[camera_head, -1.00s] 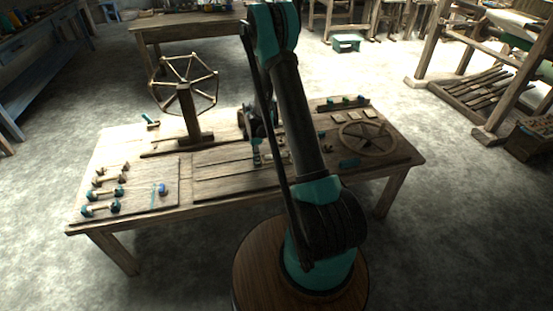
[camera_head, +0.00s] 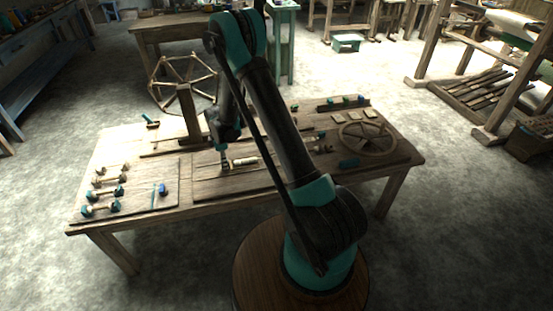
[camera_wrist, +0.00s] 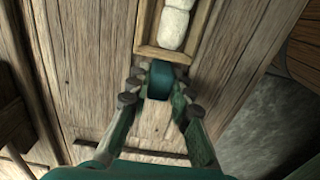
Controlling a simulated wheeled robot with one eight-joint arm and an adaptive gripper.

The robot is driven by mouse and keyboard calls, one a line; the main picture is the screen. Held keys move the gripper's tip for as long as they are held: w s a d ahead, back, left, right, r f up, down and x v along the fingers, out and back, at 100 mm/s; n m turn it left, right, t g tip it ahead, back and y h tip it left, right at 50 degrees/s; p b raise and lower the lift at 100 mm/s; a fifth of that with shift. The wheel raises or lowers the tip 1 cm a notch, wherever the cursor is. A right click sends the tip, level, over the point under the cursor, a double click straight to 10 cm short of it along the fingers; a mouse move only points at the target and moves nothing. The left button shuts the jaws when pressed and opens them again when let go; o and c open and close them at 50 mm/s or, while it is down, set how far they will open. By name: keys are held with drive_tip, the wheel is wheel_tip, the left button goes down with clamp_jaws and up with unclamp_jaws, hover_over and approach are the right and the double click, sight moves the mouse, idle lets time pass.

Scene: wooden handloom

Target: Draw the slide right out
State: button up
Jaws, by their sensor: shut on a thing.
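The slide is a narrow, light wooden tray (camera_wrist: 164,55) in the wrist view, with pale rounded pieces (camera_wrist: 172,30) lying in it. A dark teal knob (camera_wrist: 160,76) sits at its near end. My gripper (camera_wrist: 158,92) is shut on that knob, one finger on each side. In the head view my gripper (camera_head: 225,168) is low over the wooden board at the middle of the table, and the pale pieces (camera_head: 245,161) show just to its right. My arm hides part of the table behind.
A spoked reel with a post (camera_head: 187,112) stands at the table's back left. A board with several teal-ended pegs (camera_head: 108,190) is at the left. A flat spoked wheel (camera_head: 368,138) lies at the right. The table's front edge (camera_head: 150,224) is bare.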

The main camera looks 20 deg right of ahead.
drive_tip(key=a, duration=0.8)
drive_tip(key=o, duration=1)
wheel_tip(320, 180, up, 7)
idle(0.5)
